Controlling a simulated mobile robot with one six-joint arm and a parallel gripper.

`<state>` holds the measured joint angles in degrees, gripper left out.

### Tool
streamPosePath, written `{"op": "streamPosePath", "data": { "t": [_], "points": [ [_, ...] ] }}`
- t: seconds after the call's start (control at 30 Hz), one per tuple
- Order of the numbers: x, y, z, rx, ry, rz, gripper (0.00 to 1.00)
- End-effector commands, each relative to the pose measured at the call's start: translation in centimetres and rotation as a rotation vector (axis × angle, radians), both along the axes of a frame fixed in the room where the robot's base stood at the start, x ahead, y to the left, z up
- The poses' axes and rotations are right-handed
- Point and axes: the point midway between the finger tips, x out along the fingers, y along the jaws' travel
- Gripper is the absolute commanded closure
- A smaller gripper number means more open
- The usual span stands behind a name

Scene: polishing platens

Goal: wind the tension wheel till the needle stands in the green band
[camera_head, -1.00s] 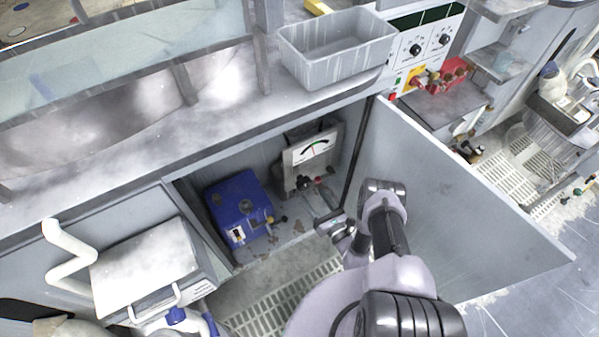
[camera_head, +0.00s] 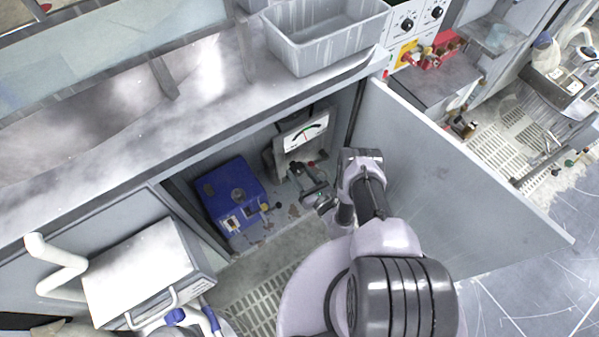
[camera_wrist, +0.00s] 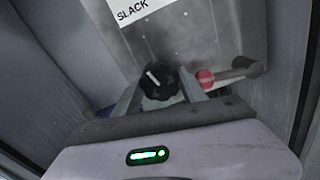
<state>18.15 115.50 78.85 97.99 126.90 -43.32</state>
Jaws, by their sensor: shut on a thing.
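The tension unit is a grey metal box with a white dial (camera_head: 304,135) inside the open cabinet. The tension wheel (camera_wrist: 158,82) is a black lobed knob with a white mark, below the dial on the box front. My gripper (camera_wrist: 160,90) is shut on it, one finger on each side. In the head view my gripper (camera_head: 304,178) reaches in to the box front, hiding most of the wheel.
A red-tipped lever (camera_wrist: 206,78) sits just right of the wheel, close to my finger. A blue box (camera_head: 228,198) stands left in the cabinet. The open door (camera_head: 450,160) stands right of my arm. A grey bin (camera_head: 325,45) sits on the counter above.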

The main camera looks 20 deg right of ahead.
Motion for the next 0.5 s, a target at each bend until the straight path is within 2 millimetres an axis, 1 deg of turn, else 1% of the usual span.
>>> {"op": "streamPosePath", "data": {
  "t": [0.27,0.5],
  "points": [
    [0.02,0.03,0.01,0.065,0.021,0.001,0.91],
    [0.05,0.02,0.03,0.230,0.074,0.001,0.91]
  ]
}}
